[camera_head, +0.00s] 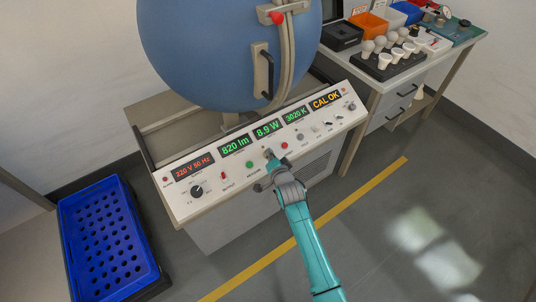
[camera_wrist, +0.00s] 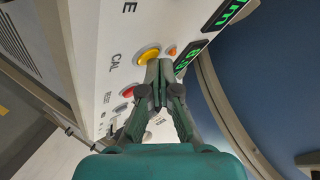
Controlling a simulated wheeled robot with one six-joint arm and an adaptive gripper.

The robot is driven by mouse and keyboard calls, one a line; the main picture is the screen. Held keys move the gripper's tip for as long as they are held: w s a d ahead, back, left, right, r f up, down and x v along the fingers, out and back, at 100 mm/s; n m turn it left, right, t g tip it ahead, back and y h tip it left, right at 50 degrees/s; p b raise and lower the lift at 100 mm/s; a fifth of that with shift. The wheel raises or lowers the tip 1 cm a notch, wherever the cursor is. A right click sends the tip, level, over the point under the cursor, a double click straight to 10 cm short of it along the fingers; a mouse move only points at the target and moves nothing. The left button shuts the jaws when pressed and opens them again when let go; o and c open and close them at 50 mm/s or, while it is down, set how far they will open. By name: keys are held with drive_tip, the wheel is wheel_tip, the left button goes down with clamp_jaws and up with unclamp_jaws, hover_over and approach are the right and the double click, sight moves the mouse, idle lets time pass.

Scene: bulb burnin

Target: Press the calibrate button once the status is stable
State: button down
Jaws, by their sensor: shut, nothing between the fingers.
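The control panel (camera_head: 215,190) has several lit displays. The rightmost display (camera_head: 326,100) reads CAL OK in amber. The others read 220 V 50 Hz, 820 lm, 8.9 W and 3020 K. My gripper (camera_head: 268,155) is shut and empty, at the middle of the panel below the displays. In the wrist view a yellow button (camera_wrist: 149,55) labelled CAL lies just beyond my shut fingertips (camera_wrist: 160,63), slightly left. I cannot tell whether the tips touch the panel. In the head view my gripper hides this button.
A green button (camera_head: 250,165) and a red button (camera_head: 284,145) flank my gripper. A large blue sphere (camera_head: 205,50) stands behind the panel. A side table with bulbs (camera_head: 384,60) is at the right, and a blue crate (camera_head: 70,210) is at the left.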

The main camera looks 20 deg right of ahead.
drive_tip(key=shift+r, duration=0.15)
drive_tip(key=shift+s+d+r, duration=0.1)
drive_tip(key=shift+s+r, duration=0.3)
drive_tip(key=shift+r, duration=0.15)
drive_tip(key=shift+r, duration=0.15)
drive_tip(key=shift+s+d+r, duration=0.1)
drive_tip(key=shift+s+r, duration=0.25)
drive_tip(key=shift+r, duration=0.35)
drive_tip(key=shift+s+d+r, duration=0.15)
drive_tip(key=shift+s+r, duration=0.2)
drive_tip(key=shift+r, duration=0.35)
drive_tip(key=shift+s+d+r, duration=0.1)
drive_tip(key=shift+s+r, duration=0.25)
drive_tip(key=shift+r, duration=0.35)
